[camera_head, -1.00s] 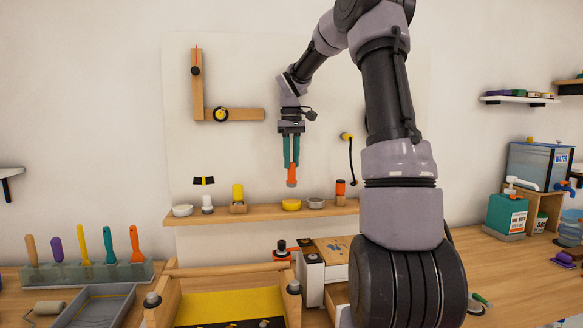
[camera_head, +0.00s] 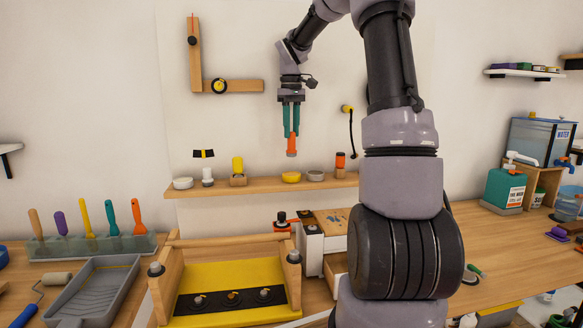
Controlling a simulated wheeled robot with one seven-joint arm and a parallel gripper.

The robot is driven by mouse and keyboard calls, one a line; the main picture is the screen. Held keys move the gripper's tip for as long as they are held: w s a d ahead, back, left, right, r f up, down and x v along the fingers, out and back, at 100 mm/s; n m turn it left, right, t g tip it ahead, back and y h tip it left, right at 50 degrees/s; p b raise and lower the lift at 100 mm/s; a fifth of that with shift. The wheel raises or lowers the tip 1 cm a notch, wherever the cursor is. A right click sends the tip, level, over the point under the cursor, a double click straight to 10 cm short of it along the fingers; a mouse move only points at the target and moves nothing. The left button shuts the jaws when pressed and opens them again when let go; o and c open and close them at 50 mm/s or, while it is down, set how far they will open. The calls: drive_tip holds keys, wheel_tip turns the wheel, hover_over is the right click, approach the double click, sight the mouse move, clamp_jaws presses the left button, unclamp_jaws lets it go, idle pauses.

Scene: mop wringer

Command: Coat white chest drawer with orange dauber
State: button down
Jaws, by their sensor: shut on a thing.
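My gripper (camera_head: 291,121) has teal fingers and points down, shut on the orange dauber (camera_head: 291,146). It holds the dauber in the air above the wall shelf, well above the workbench. The white chest (camera_head: 313,248) stands on the bench below, right of the yellow tray, with a wooden top. A drawer (camera_head: 337,272) on its right side appears pulled out, but my arm hides much of it.
A wall shelf (camera_head: 262,190) with small cups and bottles lies below my gripper. A wooden-sided yellow tray (camera_head: 222,277) stands left of the chest. A grey paint tray (camera_head: 97,287) and a rack of coloured-handled tools (camera_head: 92,245) are at left. A water tank (camera_head: 540,141) stands at right.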

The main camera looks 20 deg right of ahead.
sight(291, 151)
drive_tip(key=shift+f, duration=0.1)
drive_tip(key=shift+f, duration=2.35)
drive_tip(key=shift+f, duration=0.65)
idle(0.6)
drive_tip(key=shift+r, duration=0.1)
drive_tip(key=shift+r, duration=2.95)
drive_tip(key=c, duration=1.3)
unclamp_jaws()
clamp_jaws()
